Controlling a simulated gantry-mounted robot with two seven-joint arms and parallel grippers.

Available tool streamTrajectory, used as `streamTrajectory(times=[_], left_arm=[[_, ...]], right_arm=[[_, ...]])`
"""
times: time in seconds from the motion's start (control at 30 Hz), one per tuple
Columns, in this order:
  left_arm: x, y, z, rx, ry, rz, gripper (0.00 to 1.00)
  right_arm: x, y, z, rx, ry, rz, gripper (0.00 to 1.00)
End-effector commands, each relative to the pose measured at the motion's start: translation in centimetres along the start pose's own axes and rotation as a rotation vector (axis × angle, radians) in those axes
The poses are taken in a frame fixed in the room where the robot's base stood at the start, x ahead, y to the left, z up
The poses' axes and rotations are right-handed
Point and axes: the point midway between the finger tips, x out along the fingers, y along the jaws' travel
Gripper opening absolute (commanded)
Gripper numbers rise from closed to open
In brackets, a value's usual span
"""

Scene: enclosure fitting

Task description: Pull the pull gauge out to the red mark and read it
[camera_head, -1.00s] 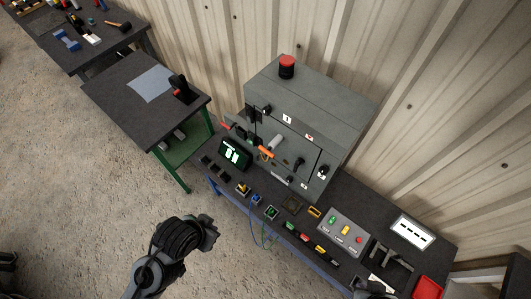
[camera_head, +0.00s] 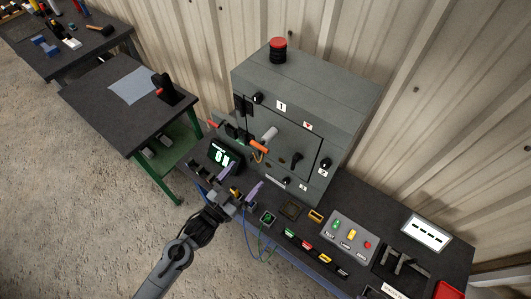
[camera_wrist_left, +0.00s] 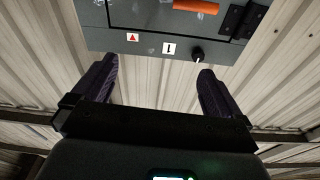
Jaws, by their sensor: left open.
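A grey enclosure (camera_head: 345,105) stands on the bench, with a grey cylinder (camera_head: 269,133) and an orange handle (camera_head: 258,147) at its front. I cannot tell for sure which part is the pull gauge, and no red mark on it can be made out. A small display (camera_head: 222,156) with bright digits stands left of the enclosure. My left gripper (camera_head: 240,180) is open and empty, in front of the enclosure and below the orange handle. In the left wrist view, an orange bar (camera_wrist_left: 195,4) lies beyond the spread fingers (camera_wrist_left: 155,85). My right gripper is not seen.
A red button (camera_head: 278,44) tops the enclosure. Along the bench are small coloured parts, a button panel (camera_head: 351,236) and a white marked plate (camera_head: 426,232). A green-legged table (camera_head: 105,110) stands left. Open floor lies at the lower left.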

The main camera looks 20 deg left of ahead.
Motion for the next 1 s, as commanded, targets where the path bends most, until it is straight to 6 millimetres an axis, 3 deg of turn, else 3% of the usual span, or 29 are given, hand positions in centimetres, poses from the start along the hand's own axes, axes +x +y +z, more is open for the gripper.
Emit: streamTrajectory(times=[0.03, 0.2, 0.33, 0.57, 0.77, 1.0], left_arm=[[0.5, -0.5, 3.5, 0.014, 0.056, 0.010, 1.00], [2.5, -2.4, 7.8, 0.053, 0.157, 0.029, 1.00], [4.1, -3.8, 9.6, 0.084, 0.176, 0.028, 1.00], [6.0, -4.7, 9.1, 0.115, 0.232, 0.029, 1.00], [7.5, -4.8, 8.3, 0.119, 0.245, 0.027, 1.00], [11.0, -4.7, 7.4, 0.119, 0.245, 0.027, 1.00]], right_arm=[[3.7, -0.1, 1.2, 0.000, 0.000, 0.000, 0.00], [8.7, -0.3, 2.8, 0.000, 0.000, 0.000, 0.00], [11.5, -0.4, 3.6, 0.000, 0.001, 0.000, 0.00], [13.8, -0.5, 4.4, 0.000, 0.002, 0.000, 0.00], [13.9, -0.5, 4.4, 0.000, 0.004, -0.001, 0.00], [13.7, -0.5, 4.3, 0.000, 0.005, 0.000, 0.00]])
